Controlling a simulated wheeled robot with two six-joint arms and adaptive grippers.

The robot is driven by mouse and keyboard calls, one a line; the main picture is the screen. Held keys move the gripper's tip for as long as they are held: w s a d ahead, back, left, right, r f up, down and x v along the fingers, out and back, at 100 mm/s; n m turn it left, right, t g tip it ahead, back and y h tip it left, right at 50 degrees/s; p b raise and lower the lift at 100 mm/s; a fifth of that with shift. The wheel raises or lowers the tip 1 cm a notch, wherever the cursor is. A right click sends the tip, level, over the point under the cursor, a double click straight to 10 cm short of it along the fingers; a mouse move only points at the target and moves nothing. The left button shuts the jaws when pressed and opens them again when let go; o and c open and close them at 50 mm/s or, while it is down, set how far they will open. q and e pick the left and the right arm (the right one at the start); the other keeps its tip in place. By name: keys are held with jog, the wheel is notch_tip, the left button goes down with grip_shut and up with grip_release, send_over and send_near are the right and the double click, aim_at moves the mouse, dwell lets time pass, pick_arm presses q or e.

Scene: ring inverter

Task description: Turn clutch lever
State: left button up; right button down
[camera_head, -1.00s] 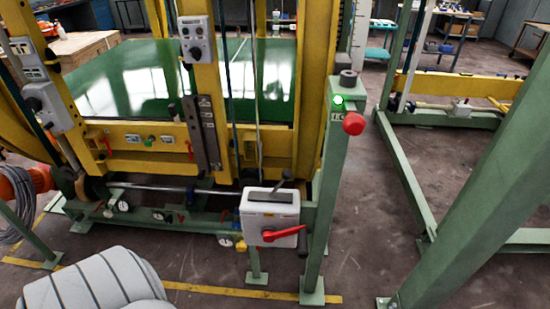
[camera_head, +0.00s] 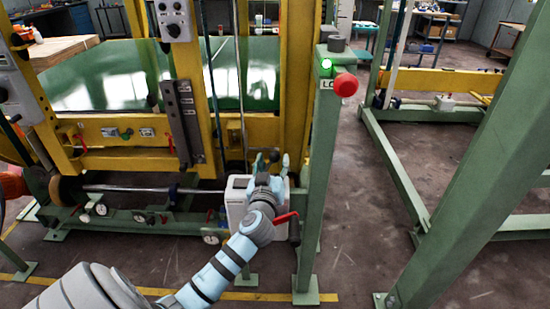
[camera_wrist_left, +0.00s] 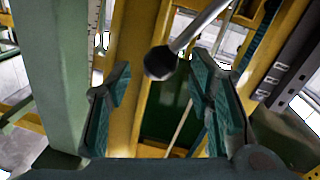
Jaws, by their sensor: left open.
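The white box (camera_head: 237,193) stands on the green frame beside the green post, partly hidden behind my left arm. A lever (camera_wrist_left: 196,28) with a dark ball knob (camera_wrist_left: 160,62) shows in the left wrist view. Its knob appears between the spread fingers of my left gripper (camera_head: 271,160), apart from both. The gripper is open and empty above the box in the head view. A red handle (camera_head: 287,217) on the box front shows partly past my wrist. My right gripper is not in view.
The green post (camera_head: 319,180) with a red button (camera_head: 345,84) and a lit green lamp stands just right of my gripper. Yellow uprights (camera_head: 197,95) and a grey slotted plate (camera_head: 184,122) are to the left.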

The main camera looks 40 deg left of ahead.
aim_at(273, 160)
pick_arm(q)
jog(key=shift+x, duration=1.75)
grip_shut()
